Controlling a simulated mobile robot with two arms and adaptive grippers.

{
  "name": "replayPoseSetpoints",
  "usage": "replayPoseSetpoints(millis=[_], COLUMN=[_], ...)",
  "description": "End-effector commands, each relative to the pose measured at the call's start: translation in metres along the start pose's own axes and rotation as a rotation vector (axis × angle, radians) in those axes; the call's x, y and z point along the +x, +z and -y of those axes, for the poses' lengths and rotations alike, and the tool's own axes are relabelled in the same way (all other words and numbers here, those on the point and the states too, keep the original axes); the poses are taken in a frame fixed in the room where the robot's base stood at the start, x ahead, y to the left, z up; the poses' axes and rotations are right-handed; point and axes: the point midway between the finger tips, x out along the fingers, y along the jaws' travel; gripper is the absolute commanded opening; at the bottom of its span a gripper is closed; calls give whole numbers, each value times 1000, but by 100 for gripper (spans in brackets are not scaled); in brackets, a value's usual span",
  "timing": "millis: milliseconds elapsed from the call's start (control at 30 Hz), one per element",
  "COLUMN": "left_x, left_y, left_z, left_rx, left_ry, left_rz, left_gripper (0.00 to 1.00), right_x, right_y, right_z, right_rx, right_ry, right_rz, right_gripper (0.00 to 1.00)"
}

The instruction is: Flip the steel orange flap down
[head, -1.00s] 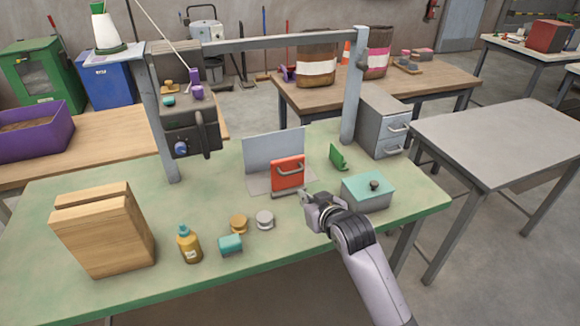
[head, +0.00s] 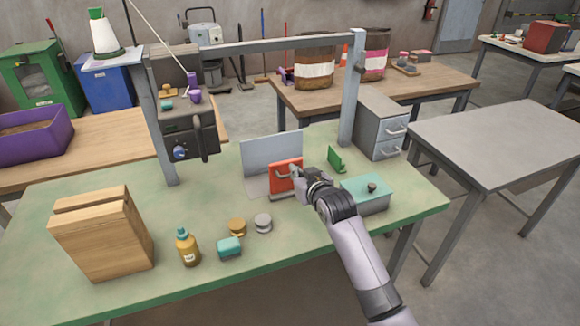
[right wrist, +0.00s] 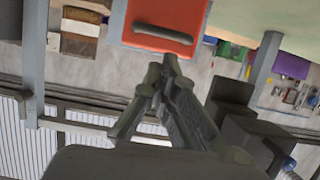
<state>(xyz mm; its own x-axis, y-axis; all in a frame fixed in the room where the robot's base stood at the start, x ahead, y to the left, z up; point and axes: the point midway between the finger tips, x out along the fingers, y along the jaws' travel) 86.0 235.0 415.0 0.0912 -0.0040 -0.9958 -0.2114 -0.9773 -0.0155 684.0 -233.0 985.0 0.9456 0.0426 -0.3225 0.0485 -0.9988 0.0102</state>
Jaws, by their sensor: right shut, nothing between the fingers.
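The orange flap (head: 284,179) stands upright on the green-topped bench, in front of a grey steel plate (head: 272,152). It has a handle bar on its face. My right gripper (head: 299,172) is shut and empty, at the flap's right edge in the head view, covering part of it. In the right wrist view the orange flap (right wrist: 164,22) with its grey handle (right wrist: 160,35) is at the top, just beyond the closed fingertips (right wrist: 163,72). I cannot tell whether the fingers touch it. My left gripper is not in view.
A teal-lidded box (head: 366,196) stands close to the right of my right arm, with a small green flap (head: 337,159) behind. A wooden block (head: 102,235), a bottle (head: 187,247) and small pieces are at the front left. A grey frame spans the bench.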

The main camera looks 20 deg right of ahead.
Motion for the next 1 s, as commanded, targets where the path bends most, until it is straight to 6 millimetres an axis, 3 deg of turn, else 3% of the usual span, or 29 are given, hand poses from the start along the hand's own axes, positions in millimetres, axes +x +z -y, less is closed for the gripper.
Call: replayPoseSetpoints(millis=[200,400,1000], left_x=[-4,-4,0], left_y=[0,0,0], left_z=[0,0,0], left_rx=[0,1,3], left_ry=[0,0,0], left_rz=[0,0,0], left_gripper=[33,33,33], right_x=[34,50,52], right_y=[-1,-1,4], right_z=[1,1,1], right_rx=[1,0,0], right_ry=[-1,-1,0], right_rz=[1,0,-14], right_gripper=[0,0,0])
